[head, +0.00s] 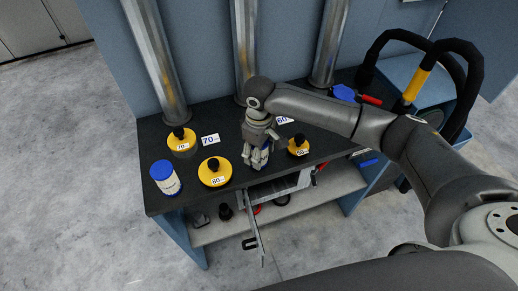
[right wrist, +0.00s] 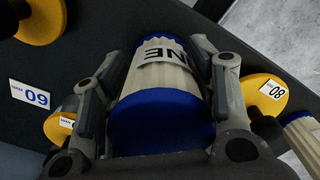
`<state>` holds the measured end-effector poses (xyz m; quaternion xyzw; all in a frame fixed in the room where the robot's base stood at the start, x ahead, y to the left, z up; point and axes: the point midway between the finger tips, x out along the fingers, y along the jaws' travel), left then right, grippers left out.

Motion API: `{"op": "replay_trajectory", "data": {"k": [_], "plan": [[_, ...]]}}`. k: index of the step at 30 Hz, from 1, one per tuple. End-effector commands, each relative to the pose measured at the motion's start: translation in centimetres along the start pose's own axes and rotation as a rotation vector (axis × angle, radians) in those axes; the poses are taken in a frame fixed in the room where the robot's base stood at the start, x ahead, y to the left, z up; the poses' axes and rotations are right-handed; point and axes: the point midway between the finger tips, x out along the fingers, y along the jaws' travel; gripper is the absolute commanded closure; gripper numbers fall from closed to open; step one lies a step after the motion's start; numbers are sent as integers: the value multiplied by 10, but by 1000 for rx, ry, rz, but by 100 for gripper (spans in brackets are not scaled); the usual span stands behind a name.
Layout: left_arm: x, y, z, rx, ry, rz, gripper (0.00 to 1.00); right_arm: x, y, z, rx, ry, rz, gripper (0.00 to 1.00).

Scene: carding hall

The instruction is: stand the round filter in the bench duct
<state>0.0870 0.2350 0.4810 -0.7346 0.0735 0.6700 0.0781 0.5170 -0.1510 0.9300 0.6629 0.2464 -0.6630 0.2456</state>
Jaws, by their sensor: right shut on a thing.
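My right gripper (head: 258,155) is low over the middle of the bench. It is shut on a round filter with a pale pleated body and blue ends (right wrist: 160,80), whose label partly shows in the right wrist view. In the head view the fingers mostly hide this filter. I cannot tell whether it touches the bench. A second blue-topped filter (head: 166,183) stands upright at the bench's left end. Three metal ducts (head: 157,60) come down at the back of the bench. My left gripper is not in view.
Yellow discs with black knobs (head: 215,175) (head: 182,142) (head: 298,147) sit on the dark bench top (head: 225,120). Number cards (head: 210,140) lie near the ducts. A blue item (head: 343,92) and a black hose (head: 455,70) are at right. A shelf (head: 225,232) is below.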

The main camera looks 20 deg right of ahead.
Motion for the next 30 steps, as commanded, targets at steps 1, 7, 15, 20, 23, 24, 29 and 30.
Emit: {"op": "replay_trajectory", "data": {"k": [1,7,15,20,23,24,29,30], "plan": [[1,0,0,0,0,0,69,0,0,0,0,1,0,73],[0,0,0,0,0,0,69,2,0,0,1,0,-1,73],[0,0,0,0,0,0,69,2,0,0,1,0,0,25],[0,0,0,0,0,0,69,2,0,0,1,0,0,25],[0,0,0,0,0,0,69,2,0,0,1,1,0,25],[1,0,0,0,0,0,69,0,0,0,0,1,1,25],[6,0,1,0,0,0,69,-18,0,-1,0,4,1,25],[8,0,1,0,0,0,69,-26,0,-1,0,5,1,25]]}}
